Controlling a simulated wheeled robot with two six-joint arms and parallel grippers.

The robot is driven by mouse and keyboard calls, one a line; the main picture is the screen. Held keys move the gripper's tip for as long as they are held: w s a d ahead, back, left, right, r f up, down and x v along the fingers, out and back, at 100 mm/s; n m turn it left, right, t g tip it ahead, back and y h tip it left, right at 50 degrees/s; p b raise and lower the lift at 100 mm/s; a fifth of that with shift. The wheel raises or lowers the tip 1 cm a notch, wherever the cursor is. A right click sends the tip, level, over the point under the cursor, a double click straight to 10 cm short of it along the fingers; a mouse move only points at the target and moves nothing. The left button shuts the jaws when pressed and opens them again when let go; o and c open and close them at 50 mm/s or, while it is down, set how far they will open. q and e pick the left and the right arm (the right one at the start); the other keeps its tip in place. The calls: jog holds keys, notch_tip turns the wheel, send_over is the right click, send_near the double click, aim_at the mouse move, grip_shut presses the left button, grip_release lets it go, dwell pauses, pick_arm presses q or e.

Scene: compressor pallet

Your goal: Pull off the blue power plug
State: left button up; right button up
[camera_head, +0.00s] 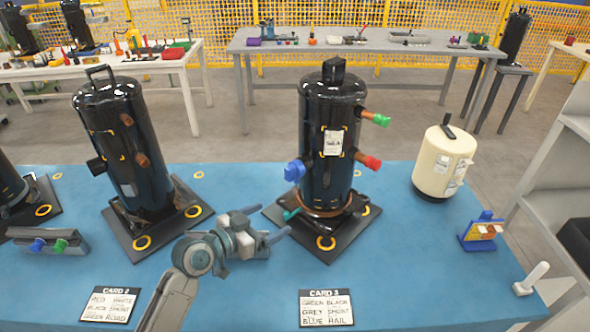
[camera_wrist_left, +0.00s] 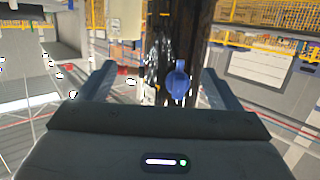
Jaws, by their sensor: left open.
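The blue power plug (camera_head: 295,171) sits on the left side of the middle black compressor (camera_head: 329,115), at mid height. In the left wrist view the blue plug (camera_wrist_left: 179,82) shows between the two fingers, nearer the right one. My left gripper (camera_head: 276,221) is open and empty, with its fingers pointing right, in front of and below the plug. The gripper does not appear to touch the plug. My right gripper is not in view.
The compressor also carries a green cap (camera_head: 381,120) and a red cap (camera_head: 371,162) on its right. Another black compressor (camera_head: 122,140) stands left. A cream tank (camera_head: 444,161) stands right. CARD 3 (camera_head: 326,308) lies in front on the blue surface (camera_head: 420,265).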

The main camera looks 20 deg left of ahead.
aim_at(287, 176)
pick_arm(q)
jog(key=w+a+r+t, duration=0.2)
jog(key=w+r, duration=0.2)
jog(key=r, duration=0.1)
jog(key=shift+w+h, duration=0.35)
jog(key=shift+h, duration=0.05)
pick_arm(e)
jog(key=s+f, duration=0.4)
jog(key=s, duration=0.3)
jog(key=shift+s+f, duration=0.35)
pick_arm(q)
jog(key=shift+d+r, duration=0.1)
jog(key=x, duration=0.5)
jog(key=shift+r+p, duration=0.15)
jog(key=shift+p, duration=0.2)
jog(key=b+x, duration=0.1)
jog(key=x, duration=0.2)
jog(key=shift+w+d+b, duration=0.2)
jog(key=shift+w+b, duration=0.2)
jog(key=shift+w, duration=0.1)
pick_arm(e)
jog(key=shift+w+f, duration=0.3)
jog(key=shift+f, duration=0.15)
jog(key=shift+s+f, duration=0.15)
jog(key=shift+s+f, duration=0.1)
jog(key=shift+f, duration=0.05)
